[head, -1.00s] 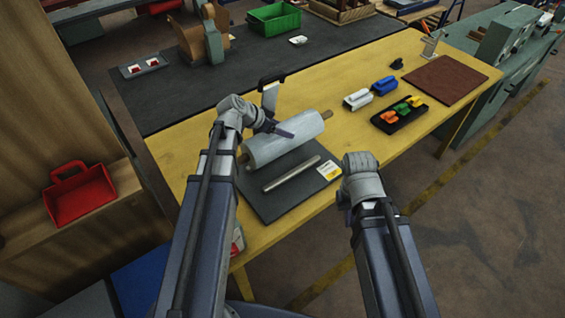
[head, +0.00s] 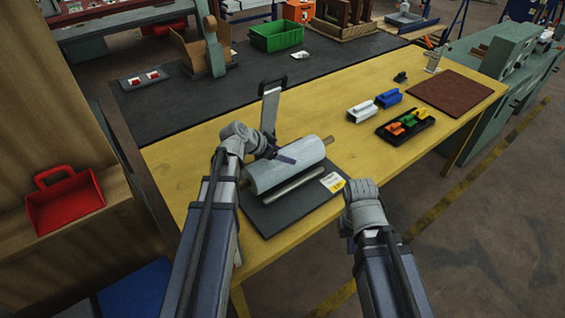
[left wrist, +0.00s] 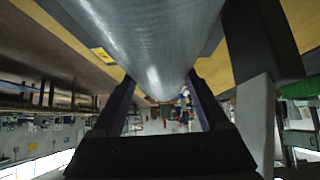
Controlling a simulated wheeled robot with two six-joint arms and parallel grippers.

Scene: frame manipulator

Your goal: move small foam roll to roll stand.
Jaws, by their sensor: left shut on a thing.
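The foam roll (head: 285,170) is a pale grey cylinder with a core stub at its right end. It lies crosswise over the dark mat at the near part of the yellow table. My left gripper (head: 275,154) is shut on it; in the left wrist view the roll (left wrist: 150,45) passes between the two dark fingers (left wrist: 157,100). I cannot tell whether the roll touches anything below. An upright grey post with a black top (head: 271,108) stands behind it, perhaps the roll stand. My right gripper (head: 360,205) is beyond the mat's right side, its fingers hidden.
A metal tube (head: 294,187) lies on the dark mat (head: 268,222), close in front of the roll. A yellow-white label (head: 333,182) is at the mat's right corner. White and blue blocks (head: 362,111) and a black tray (head: 405,125) stand further right. The table left of the post is clear.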

